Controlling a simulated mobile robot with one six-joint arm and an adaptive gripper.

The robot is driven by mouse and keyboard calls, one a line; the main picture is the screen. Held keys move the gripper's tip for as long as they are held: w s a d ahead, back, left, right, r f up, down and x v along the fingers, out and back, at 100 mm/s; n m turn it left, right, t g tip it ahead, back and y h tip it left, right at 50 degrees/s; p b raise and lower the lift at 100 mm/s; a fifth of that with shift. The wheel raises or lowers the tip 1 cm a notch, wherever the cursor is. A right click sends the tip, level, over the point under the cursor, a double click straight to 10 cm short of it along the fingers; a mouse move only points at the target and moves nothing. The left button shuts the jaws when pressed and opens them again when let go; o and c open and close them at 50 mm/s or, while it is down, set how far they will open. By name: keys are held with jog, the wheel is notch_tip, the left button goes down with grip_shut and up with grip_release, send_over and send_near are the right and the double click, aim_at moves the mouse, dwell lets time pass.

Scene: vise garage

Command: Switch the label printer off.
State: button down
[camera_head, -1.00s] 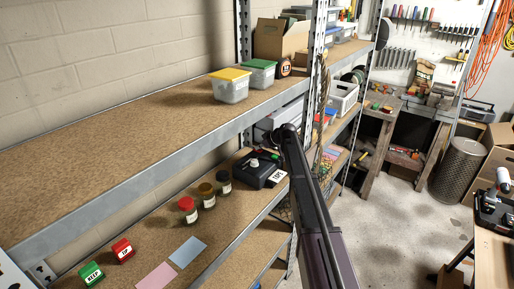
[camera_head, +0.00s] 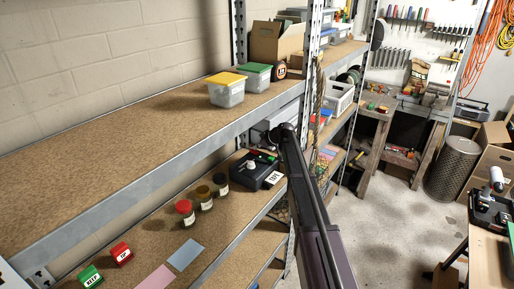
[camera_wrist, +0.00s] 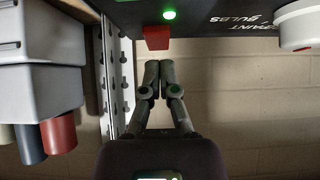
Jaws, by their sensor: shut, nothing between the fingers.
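The label printer (camera_head: 257,173) is a black box on the lower shelf, with a pale label at its front right corner. The wrist view shows a dark box (camera_wrist: 215,18) at the top edge, apparently the printer, with a lit green lamp (camera_wrist: 169,14), a red switch-like block (camera_wrist: 157,38) and a white round knob (camera_wrist: 300,25). My gripper (camera_wrist: 152,66) is shut and empty, its fingertips just below the red block in the picture. I cannot tell whether they touch it. In the head view my gripper is hidden beyond my arm.
Jars with red (camera_head: 184,206), brown and black lids stand left of the printer. The upper shelf (camera_head: 120,130) overhangs it. A metal upright (camera_wrist: 113,85) and grey bins (camera_wrist: 40,90) are left in the wrist view. Bare block wall lies behind my fingers.

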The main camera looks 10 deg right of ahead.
notch_tip(320, 180, up, 3)
jog(key=shift+s+d+f+p, duration=0.1)
jog(key=shift+f+p, duration=0.05)
jog(key=shift+p, duration=0.95)
jog(key=f+p+v, duration=0.1)
jog(key=p+v, duration=0.4)
jog(key=v, duration=0.4)
jog(key=shift+s+d+r+p, duration=0.35)
jog(key=shift+s+d, duration=0.15)
jog(key=shift+w, duration=0.1)
jog(key=shift+w+a+r+t+y+b, duration=0.3)
jog(key=shift+w+a, duration=0.15)
jog(key=shift+w, duration=0.05)
jog(key=shift+f, duration=0.1)
jog(key=b+x, duration=0.6)
jog(key=x, duration=0.3)
jog(key=shift+w+a+f, duration=0.2)
jog(key=shift+w+f, duration=0.05)
jog(key=shift+w+a+f+b, duration=0.15)
jog(key=shift+f+b, duration=0.15)
jog(key=shift+b, duration=0.1)
jog(key=shift+w+a+f+b, duration=0.1)
jog(key=shift+a+f+b, duration=0.05)
jog(key=shift+f+b, duration=1.45)
